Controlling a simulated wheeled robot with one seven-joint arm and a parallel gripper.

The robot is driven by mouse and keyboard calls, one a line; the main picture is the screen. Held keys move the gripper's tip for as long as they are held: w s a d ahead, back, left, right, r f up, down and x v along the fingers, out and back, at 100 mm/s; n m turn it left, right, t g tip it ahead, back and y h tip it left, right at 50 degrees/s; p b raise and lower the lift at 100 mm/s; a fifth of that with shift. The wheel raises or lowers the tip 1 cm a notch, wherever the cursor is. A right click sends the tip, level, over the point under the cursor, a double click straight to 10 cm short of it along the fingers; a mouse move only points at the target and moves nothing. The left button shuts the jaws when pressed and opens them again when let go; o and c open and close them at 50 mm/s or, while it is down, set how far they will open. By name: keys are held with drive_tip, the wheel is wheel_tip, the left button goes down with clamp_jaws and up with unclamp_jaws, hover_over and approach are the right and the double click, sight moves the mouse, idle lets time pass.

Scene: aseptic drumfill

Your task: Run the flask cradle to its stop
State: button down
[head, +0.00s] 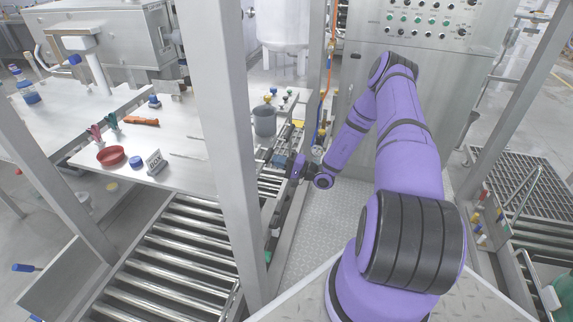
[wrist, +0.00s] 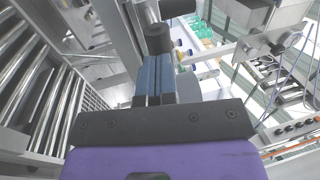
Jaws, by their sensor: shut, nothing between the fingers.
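My gripper (head: 280,160) is beside the roller conveyor, just past the upright post in the head view. In the wrist view its two blue fingers (wrist: 155,62) are pressed together and hold nothing. A dark round knob or bar end (wrist: 158,38) is just beyond the fingertips; I cannot tell whether they touch. Several teal and yellow-capped vessels (wrist: 199,40) are beyond and to the right. I cannot clearly make out the flask cradle or its stop in either view.
A roller conveyor (head: 180,252) runs along the left, and a steel post (head: 226,150) stands in front of it. A bench (head: 190,165) holds a red bowl (head: 110,155). A grey pot (head: 264,121) stands behind my gripper. The tread-plate floor (head: 325,215) is clear.

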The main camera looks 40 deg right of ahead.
sight(267, 159)
drive_tip(key=shift+w+a, duration=0.2)
drive_tip(key=x, duration=0.4)
drive_tip(key=shift+w+f, duration=0.1)
drive_tip(key=shift+f, duration=0.3)
